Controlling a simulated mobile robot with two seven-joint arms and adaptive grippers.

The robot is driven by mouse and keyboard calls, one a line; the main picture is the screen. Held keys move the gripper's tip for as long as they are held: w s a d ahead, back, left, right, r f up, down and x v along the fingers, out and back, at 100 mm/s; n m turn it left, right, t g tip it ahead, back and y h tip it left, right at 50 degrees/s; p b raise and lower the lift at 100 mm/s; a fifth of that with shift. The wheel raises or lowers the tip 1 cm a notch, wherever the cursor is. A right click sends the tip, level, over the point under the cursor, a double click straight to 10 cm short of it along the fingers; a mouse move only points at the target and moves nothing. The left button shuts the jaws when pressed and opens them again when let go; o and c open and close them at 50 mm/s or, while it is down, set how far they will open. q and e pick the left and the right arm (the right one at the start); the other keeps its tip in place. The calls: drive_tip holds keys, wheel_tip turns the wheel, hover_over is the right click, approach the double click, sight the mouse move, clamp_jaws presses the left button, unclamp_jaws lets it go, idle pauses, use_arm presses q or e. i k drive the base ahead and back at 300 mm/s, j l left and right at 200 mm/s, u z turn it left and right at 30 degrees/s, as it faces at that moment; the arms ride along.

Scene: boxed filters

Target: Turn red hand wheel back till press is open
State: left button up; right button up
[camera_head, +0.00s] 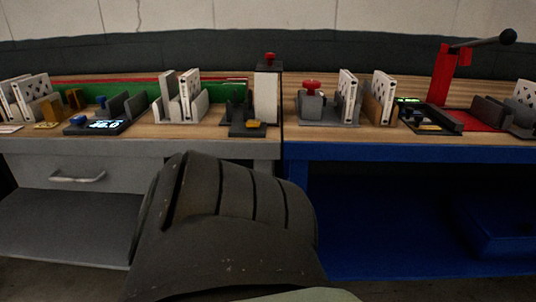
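A small red hand wheel (312,85) sits on top of a small grey press-like fixture (312,106) on the right-hand bench, near where the two benches meet. Whether its jaws are open or closed is too small to tell. White perforated panels (347,97) stand upright just right of it. Another red knob (270,57) tops a pale upright box with a dark cap (266,95) to its left. Neither of my grippers is in view.
A grey bench (140,149) and a blue bench (420,153) stand side by side, holding fixtures and a scale (100,125). A red lever press (443,75) stands at right. A large dark ribbed shape (230,225) fills the lower middle; I cannot tell what it is.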

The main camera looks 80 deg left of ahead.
sight(312, 85)
drive_tip(key=u, duration=2.95)
